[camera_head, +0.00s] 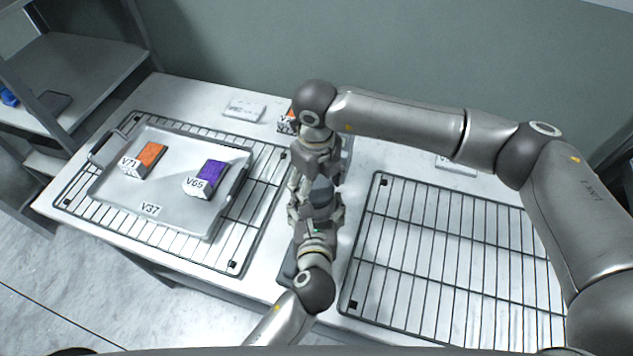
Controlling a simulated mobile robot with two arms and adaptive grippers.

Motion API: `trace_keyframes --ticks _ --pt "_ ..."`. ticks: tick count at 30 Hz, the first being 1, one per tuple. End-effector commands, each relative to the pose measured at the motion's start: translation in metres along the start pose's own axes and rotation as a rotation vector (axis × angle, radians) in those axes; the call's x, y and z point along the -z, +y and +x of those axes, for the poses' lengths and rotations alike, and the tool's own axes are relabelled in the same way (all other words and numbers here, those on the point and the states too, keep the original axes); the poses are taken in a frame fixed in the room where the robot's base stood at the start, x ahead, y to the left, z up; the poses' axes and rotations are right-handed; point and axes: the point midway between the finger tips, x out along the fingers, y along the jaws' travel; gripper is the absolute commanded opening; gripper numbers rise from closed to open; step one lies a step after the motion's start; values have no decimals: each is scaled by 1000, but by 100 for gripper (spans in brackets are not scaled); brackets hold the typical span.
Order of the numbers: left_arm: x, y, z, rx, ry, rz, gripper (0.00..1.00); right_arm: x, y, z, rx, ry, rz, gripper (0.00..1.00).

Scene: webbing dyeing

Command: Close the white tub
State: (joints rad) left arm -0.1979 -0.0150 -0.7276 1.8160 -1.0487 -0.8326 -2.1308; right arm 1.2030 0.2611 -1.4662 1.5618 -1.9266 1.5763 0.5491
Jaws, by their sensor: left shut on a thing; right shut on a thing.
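My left gripper (314,206) reaches up from the bottom of the picture over the middle of the table. My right gripper (313,176) reaches in from the right and points down just behind it, the two close together. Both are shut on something. A dark grey round thing (322,192) shows between them; I cannot tell whether it is a lid or part of a container. No white tub can be clearly made out; the grippers hide most of what is between and under them. A dark grey tray or mat (289,265) shows partly beneath.
On the left wire rack (236,265), a grey tray V37 (176,215) holds an orange block V71 (151,154) and a purple block V65 (211,174). An orange-and-white labelled item (286,122) stands behind my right gripper, partly hidden. The right wire rack (440,250) is empty. Grey shelves (75,70) stand at left.

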Motion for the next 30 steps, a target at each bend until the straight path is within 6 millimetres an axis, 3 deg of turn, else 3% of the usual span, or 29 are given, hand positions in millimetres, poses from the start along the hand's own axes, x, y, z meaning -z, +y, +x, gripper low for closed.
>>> trace_keyframes --ticks 17,22,23,27,30 --pt "1 0 0 1 2 1 7 -1 0 0 -5 0 1065 55" --pt "1 0 0 1 2 1 7 -1 -1 -1 -3 -1 1089 55" --pt "1 0 0 1 2 2 7 -1 -1 -1 -3 -1 1089 70" --pt "1 0 0 1 2 1 7 -1 -1 0 -3 0 1087 88" --pt "1 0 0 1 2 1 7 -1 -1 0 -3 1 1086 89"
